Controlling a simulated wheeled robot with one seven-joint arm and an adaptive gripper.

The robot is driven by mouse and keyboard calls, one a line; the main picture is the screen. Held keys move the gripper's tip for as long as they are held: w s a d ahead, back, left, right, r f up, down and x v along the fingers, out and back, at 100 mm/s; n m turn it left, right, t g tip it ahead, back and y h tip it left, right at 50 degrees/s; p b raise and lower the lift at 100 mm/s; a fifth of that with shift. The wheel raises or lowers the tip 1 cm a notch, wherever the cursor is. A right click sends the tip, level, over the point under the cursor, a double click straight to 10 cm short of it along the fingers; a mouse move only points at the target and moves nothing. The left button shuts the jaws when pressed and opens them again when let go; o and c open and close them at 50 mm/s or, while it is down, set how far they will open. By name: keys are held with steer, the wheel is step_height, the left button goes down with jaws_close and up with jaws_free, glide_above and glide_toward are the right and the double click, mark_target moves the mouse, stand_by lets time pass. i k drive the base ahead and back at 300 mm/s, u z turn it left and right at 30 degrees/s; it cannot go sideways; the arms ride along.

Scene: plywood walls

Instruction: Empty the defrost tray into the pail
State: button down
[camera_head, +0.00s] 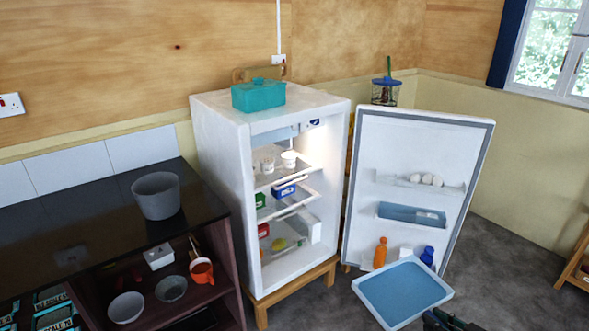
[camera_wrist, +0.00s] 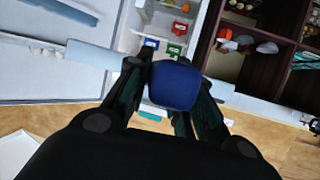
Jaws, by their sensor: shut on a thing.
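The defrost tray (camera_head: 403,291) is shallow, with a light blue inside and a pale rim, low at the right in the head view. It looks about level; I cannot tell whether liquid lies in it. My gripper (camera_head: 436,317), only partly in frame, is at its near right edge. In the wrist view my gripper (camera_wrist: 172,90) is shut around a dark blue rounded piece, apparently the tray's grip; the tray (camera_wrist: 100,60) appears there as a pale strip beyond the fingers. The grey pail (camera_head: 157,197) stands upright on the dark counter, left of the fridge; its inside looks empty.
The fridge (camera_head: 222,170) stands open on a wooden stand, its door (camera_head: 360,190) swung right. A teal box (camera_head: 258,95) sits on top. Bottles (camera_head: 380,253) are in the door behind the tray. The counter (camera_head: 80,225) has open shelves with bowls and an orange mug (camera_head: 202,271).

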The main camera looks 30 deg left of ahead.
mark_target(159, 197)
steer(key=z, duration=0.9)
steer(key=i, duration=1.1)
steer(key=u, duration=2.6)
